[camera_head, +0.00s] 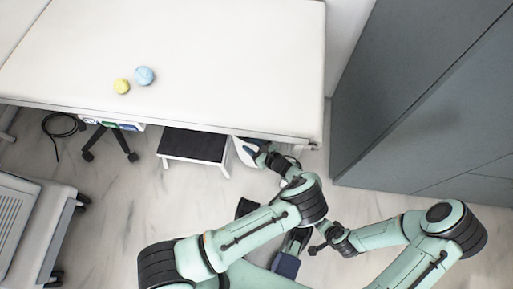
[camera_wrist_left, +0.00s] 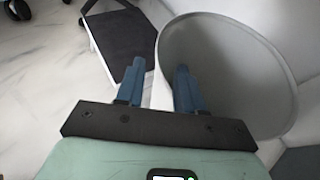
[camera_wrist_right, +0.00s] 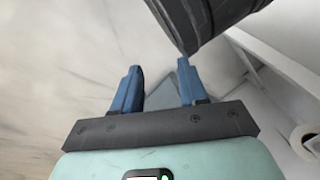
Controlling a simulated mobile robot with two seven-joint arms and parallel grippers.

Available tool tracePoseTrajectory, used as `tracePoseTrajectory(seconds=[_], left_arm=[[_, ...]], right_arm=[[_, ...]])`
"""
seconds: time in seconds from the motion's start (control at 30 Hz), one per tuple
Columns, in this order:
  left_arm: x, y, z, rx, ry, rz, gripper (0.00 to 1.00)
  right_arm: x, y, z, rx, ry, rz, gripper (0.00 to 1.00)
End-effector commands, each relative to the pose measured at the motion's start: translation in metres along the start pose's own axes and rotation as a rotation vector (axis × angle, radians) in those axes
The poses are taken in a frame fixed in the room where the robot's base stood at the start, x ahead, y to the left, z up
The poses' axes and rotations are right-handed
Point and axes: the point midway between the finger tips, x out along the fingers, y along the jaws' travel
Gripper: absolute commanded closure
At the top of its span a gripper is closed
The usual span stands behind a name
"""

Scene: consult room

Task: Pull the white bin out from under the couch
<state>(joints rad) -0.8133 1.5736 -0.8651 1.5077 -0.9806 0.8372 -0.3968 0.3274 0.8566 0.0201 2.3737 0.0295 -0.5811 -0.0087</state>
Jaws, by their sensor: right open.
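The white couch (camera_head: 230,60) fills the upper part of the head view. The white bin (camera_head: 243,152) shows only partly under its front edge, behind my left gripper (camera_head: 264,154). In the left wrist view the round bin (camera_wrist_left: 235,70) is tilted in the picture, with a grey inside and a pale rim. My left gripper (camera_wrist_left: 158,88) is open, its right finger in front of the bin's opening and its left finger outside the rim. I cannot tell whether they touch it. My right gripper (camera_head: 318,248) is open; it is empty in the right wrist view (camera_wrist_right: 160,88).
A step stool (camera_head: 195,147) with a black top stands left of the bin. Grey cabinets (camera_head: 420,90) stand at the right. A wheeled grey unit (camera_head: 28,225) is at the left.

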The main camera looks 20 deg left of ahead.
Motion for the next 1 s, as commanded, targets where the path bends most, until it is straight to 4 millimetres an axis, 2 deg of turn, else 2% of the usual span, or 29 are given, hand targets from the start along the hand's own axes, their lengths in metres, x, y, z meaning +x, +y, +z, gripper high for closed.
tracePoseTrajectory(seconds=[0.03, 0.2, 0.4, 0.6, 0.93, 1.0], left_arm=[[0.012, 0.001, -0.001, 0.0, -0.002, 0.004, 0.63], [0.045, 0.001, -0.002, 0.0, -0.001, 0.003, 0.63], [0.076, 0.0, -0.001, 0.0, 0.0, 0.001, 0.63], [0.09, 0.0, -0.001, 0.0, 0.001, -0.001, 0.63], [0.092, 0.0, 0.0, -0.001, 0.001, -0.001, 0.63], [0.092, 0.0, 0.0, -0.001, 0.0, 0.0, 0.86]], right_arm=[[0.004, 0.004, 0.004, 0.004, -0.011, 0.006, 0.57], [0.013, 0.014, 0.017, 0.014, -0.052, 0.024, 0.57], [0.021, 0.024, 0.03, 0.025, -0.093, 0.043, 0.57], [0.023, 0.029, 0.036, 0.031, -0.115, 0.053, 0.57], [0.023, 0.029, 0.037, 0.032, -0.117, 0.054, 0.57], [0.023, 0.029, 0.037, 0.032, -0.117, 0.053, 0.57]])
